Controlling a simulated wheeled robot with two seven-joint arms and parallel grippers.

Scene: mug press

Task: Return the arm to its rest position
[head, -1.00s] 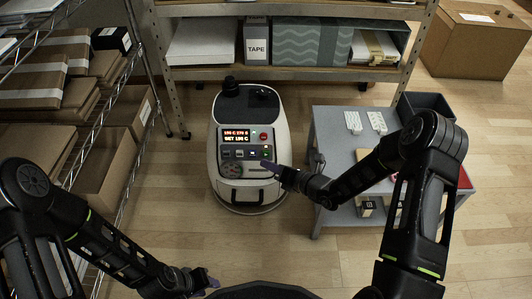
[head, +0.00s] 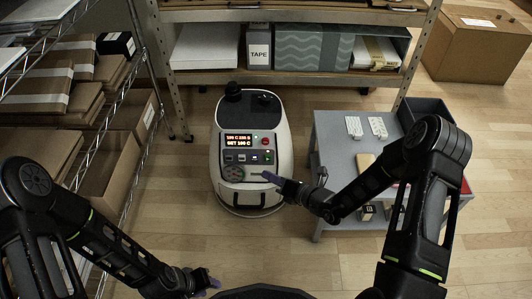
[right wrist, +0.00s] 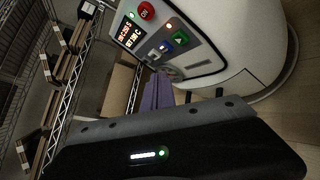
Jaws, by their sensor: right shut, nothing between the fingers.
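The white mug press machine (head: 250,188) stands on the floor at the centre, with a lit display (head: 239,139) and a red button (head: 265,141) on its front panel. The panel also shows in the right wrist view, with a red button (right wrist: 146,11) and a green button (right wrist: 181,39). My right gripper (head: 268,177) is shut and empty, in front of the machine's lower panel; I cannot tell the exact gap. Its purple fingers (right wrist: 158,93) show together in the right wrist view. My left gripper (head: 214,283) is low at the bottom edge, over the floor; its jaw opening is unclear.
A grey cart (head: 331,150) stands right of the machine, holding white pieces (head: 354,127) and a beige item (head: 365,161), partly under my right arm. Wire shelving (head: 126,165) with boxes is on the left. A shelf unit (head: 300,77) stands behind. Floor in front is clear.

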